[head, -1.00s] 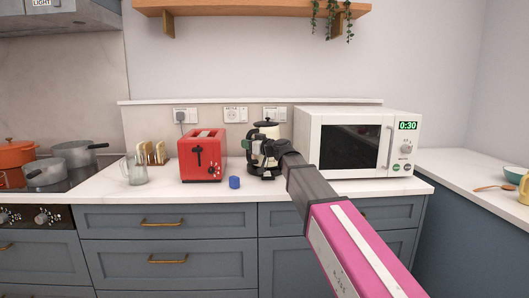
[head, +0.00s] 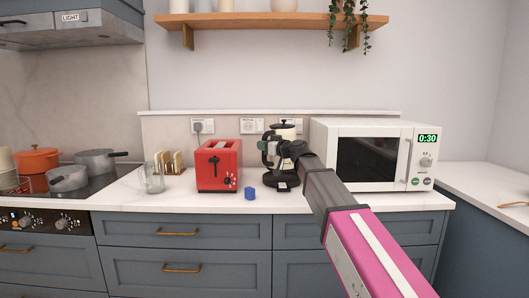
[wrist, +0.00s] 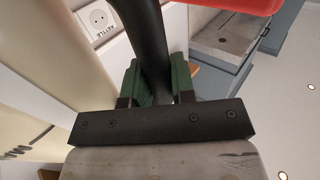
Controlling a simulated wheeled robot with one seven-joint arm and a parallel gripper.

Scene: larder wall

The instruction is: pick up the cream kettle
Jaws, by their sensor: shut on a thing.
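The cream kettle (head: 285,131) with a black lid and black handle is upright in the head view, between the red toaster and the microwave. Its lower part is largely hidden behind my gripper (head: 271,147). Its black base (head: 283,187) sits on the counter beneath it, and the kettle appears raised slightly above it. In the wrist view my gripper (wrist: 158,78) has its green fingers shut on the black handle (wrist: 150,35). The cream kettle body (wrist: 28,50) fills the left side there.
The red toaster (head: 218,166) is close on the left and the white microwave (head: 372,155) close on the right. A small blue object (head: 250,194) lies in front. A glass jug (head: 153,177) stands farther left. A wooden shelf (head: 275,20) is above.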

